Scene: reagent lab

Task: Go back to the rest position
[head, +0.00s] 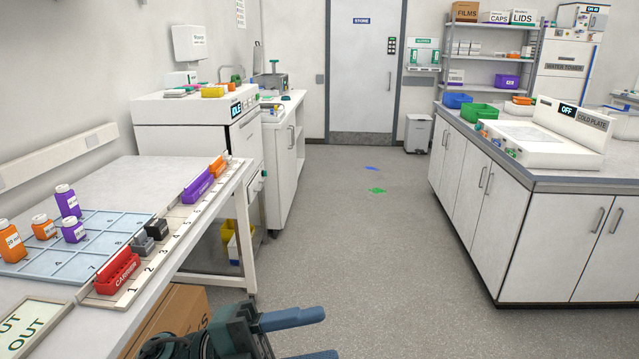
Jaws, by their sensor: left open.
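My left gripper (328,334) shows at the bottom edge of the head view, to the right of the near end of the white table (120,172). Its two blue fingers point right and are apart, with nothing visible between them. The lower finger is partly cut off by the picture's edge. The gripper appears over the open floor and touches nothing that I can see. My right gripper is not in view.
Orange and purple bottles (68,202) stand on a blue numbered grid (110,222). A red carrier (117,270) sits on a numbered strip beside it. A cardboard box (185,312) is under the table. A white cabinet island (540,232) stands right.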

